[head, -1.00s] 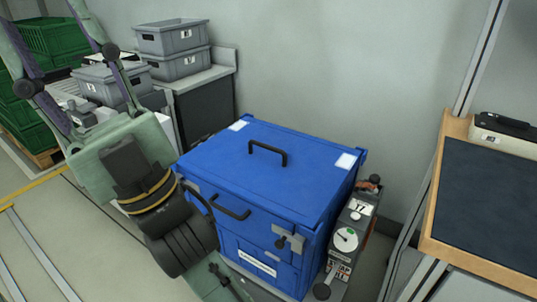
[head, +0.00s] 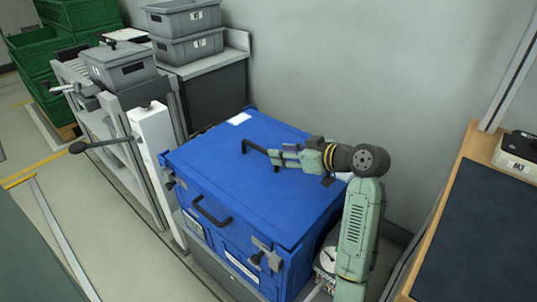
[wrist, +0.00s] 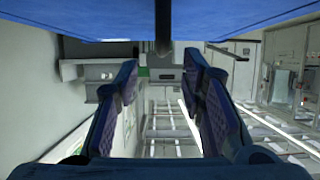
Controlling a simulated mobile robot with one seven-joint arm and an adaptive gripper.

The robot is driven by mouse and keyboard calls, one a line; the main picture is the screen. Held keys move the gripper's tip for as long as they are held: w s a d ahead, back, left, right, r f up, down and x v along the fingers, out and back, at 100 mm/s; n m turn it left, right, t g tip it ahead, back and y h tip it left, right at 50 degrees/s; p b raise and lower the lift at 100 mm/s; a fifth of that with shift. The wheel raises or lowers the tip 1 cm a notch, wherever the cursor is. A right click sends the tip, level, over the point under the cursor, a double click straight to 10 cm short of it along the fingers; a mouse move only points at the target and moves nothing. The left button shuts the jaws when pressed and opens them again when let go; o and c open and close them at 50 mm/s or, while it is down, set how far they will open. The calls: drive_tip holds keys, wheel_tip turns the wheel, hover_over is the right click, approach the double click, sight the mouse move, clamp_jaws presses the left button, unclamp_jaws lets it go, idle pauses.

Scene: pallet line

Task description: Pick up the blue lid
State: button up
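The blue lid (head: 215,160) lies flat on top of the blue box (head: 268,225). It has a black bar handle (head: 257,149) on its top and a white label in the far left corner. My gripper (head: 275,156) is just above the lid, with its tips at the right end of the handle. In the wrist view the fingers of my gripper (wrist: 160,75) stand apart, and the lid (wrist: 90,20) fills the top edge. A dark handle post (wrist: 163,28) shows between the fingers; contact cannot be told. My arm hides the lid's right corner.
Grey totes (head: 185,25) stand on a bench at the back left, beside green crates (head: 70,45). A wooden table with a dark mat (head: 475,220) is at right. A wall is behind.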

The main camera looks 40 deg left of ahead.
sight(259, 147)
drive_tip(key=x, duration=0.4)
drive_tip(key=shift+s+a+p, duration=0.2)
drive_tip(key=shift+p, duration=0.15)
drive_tip(key=x, duration=0.1)
drive_tip(key=p+x, duration=0.1)
drive_tip(key=x, duration=0.2)
drive_tip(key=shift+a+r+p, duration=0.2)
drive_tip(key=shift+a+p, duration=0.05)
drive_tip(key=shift+p, duration=0.15)
drive_tip(key=shift+w+a+f, duration=0.15)
drive_tip(key=shift+a+f, duration=0.1)
drive_tip(key=shift+a, duration=0.1)
clamp_jaws()
drive_tip(key=shift+r, duration=0.15)
